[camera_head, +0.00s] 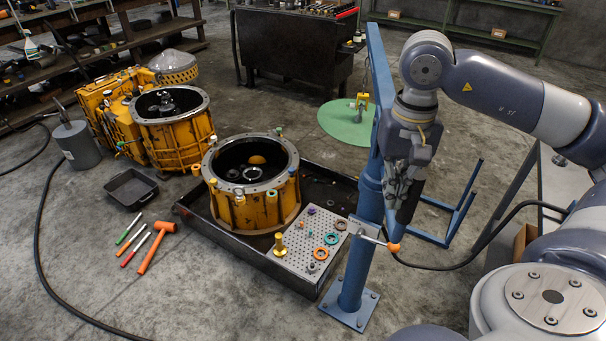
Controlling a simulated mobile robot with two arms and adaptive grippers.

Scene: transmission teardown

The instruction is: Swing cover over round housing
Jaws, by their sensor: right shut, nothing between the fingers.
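A round yellow housing (284,202) with a grey flanged rim stands open in a black tray. A second open yellow round housing (197,132) stands behind it to the left. A domed grey piece with a yellow band (174,68) sits at the back left; I cannot tell if it is the cover. A blue crane post (354,265) carries a long blue beam (377,58) reaching away. A yellow hoist piece (362,101) hangs near its far end. My right gripper (402,218) points down, shut and empty, right of the post, above an orange-knobbed handle (393,247). My left gripper is out of view.
The black tray (240,238) holds a perforated plate (297,262) with coloured rings. An orange hammer (156,246) and several pens lie on the floor left of it. A green disc (341,127) is under the hoist. A dark bench (290,50) stands behind.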

